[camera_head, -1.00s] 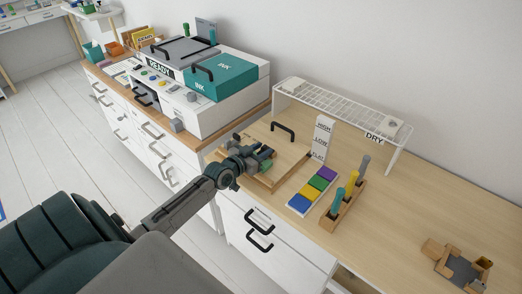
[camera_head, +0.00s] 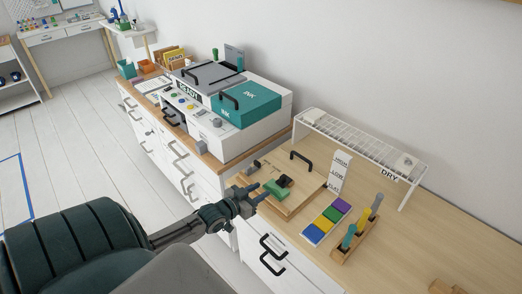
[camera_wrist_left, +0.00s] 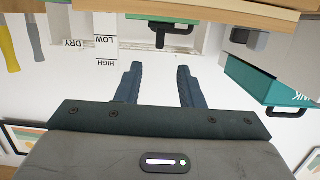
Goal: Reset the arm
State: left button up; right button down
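My left gripper (camera_head: 262,192) is just off the front edge of the desk, beside a wooden board (camera_head: 308,186). In the left wrist view its two fingers (camera_wrist_left: 157,82) stand apart with nothing between them. A green block with a dark part on top (camera_head: 276,188) sits on the board, just beyond the fingertips. A green piece with a dark handle-like part (camera_wrist_left: 160,28) shows ahead of the fingers in the left wrist view. My right gripper is not in view.
A white press (camera_head: 262,116) with a teal INK lid (camera_head: 247,105) stands behind left. A colour block tray (camera_head: 326,222), a tool rack (camera_head: 357,243), a HIGH/LOW gauge (camera_head: 340,174) and a white DRY rack (camera_head: 362,146) stand right of the board. The floor at left is clear.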

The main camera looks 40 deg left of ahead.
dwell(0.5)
pick_arm(q)
jog(key=s+d+f+g, duration=0.3)
jog(key=s+d, duration=0.1)
jog(key=d, duration=0.4)
jog(key=s+d+r+g+y, duration=0.1)
jog(key=s+d+r+g, duration=0.15)
jog(key=s, duration=0.45)
jog(key=s+d+r+g, duration=0.1)
jog(key=s+d+g, duration=0.25)
jog(key=s, duration=0.35)
jog(key=s+d+r+g+y, duration=0.1)
jog(key=s+d+g, duration=0.2)
jog(key=s, duration=0.4)
jog(key=a+f+g, duration=0.2)
jog(key=a+f, duration=0.1)
jog(key=f, duration=2.8)
jog(key=s+a+f, duration=0.1)
jog(key=s+f, duration=1.7)
jog(key=shift+s+a+f+n+g, duration=0.2)
jog(key=shift+s+n+g, duration=0.1)
jog(key=shift+g, duration=0.1)
